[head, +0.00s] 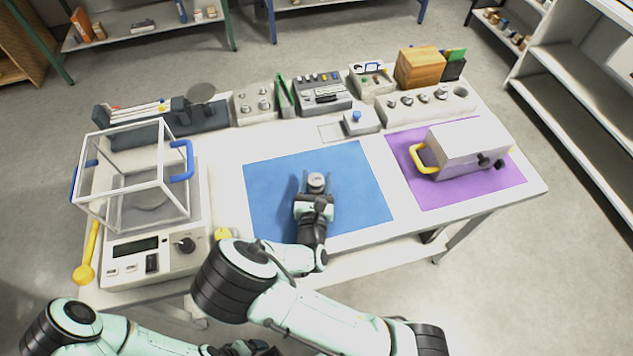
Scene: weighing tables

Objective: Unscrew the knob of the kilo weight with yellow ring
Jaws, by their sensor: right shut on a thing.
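My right gripper (315,192) is over the blue mat (270,190), shut on a small grey metal weight (316,180). Only the round top of the weight shows, at the gripper's tip. I cannot make out a yellow ring on it, and its lower part is hidden by the gripper. I cannot tell whether the jaws hold its knob or its body. My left gripper (248,348) is low at the bottom edge, off the table and partly cut off; its jaws are not clear.
A balance (130,262) with a glass draft shield stands at the left. A grey box with a yellow handle (468,148) sits on the purple mat (437,196). Weight blocks (412,112) and racks line the back. A yellow item (222,233) lies beside my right arm.

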